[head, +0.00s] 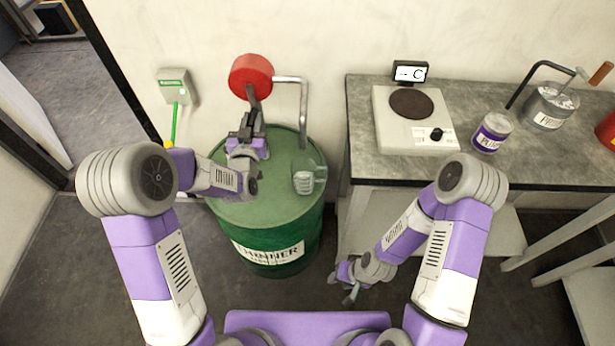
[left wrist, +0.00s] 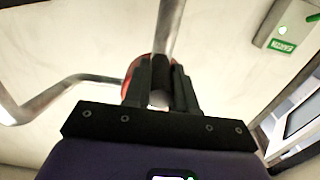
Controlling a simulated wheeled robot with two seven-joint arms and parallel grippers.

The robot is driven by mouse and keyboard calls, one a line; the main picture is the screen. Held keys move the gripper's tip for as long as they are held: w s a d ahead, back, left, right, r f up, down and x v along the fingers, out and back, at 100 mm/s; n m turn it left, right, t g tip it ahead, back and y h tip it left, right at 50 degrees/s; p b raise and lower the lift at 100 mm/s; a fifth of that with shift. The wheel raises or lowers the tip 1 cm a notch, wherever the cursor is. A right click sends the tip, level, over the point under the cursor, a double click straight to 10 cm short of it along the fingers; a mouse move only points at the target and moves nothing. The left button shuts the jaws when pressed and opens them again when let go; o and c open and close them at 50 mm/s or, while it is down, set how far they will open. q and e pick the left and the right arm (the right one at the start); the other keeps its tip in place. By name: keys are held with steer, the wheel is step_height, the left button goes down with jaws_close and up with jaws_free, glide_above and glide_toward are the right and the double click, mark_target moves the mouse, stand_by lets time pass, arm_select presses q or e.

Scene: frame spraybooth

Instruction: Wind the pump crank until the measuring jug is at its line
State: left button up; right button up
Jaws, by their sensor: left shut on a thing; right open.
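A green drum (head: 228,208) labelled as thinner stands by the wall. A pump with a round red body (head: 251,76) and a bent metal spout (head: 303,110) rises from it. My left gripper (head: 250,112) is shut on the pump crank just below the red body. In the left wrist view its fingers (left wrist: 160,88) close around the crank's metal rod (left wrist: 167,35). The clear measuring jug (head: 314,172) stands on the drum top under the spout; its line and level are too small to read. My right gripper (head: 347,286) is open and empty, low before the bench.
A bench (head: 363,165) on the right holds a hotplate (head: 388,137), a small display (head: 410,72), a labelled purple and white can (head: 491,132) and a pot (head: 550,106). A green-and-white wall box (head: 174,86) hangs left of the pump.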

arm_select(q)
steer(key=o, duration=0.6)
steer(key=c, duration=0.6)
steer(key=shift+a, duration=0.1)
steer(key=a, duration=0.1)
steer(key=a+r, duration=0.1)
steer(key=a, duration=0.1)
steer(key=a+r, duration=0.1)
steer(key=a, duration=0.1)
steer(key=shift+w+a, duration=0.1)
steer(key=shift+a, duration=0.1)
step_height(320, 180, up, 7)
steer(key=a+p, duration=0.2)
steer(key=shift+a+f, duration=0.2)
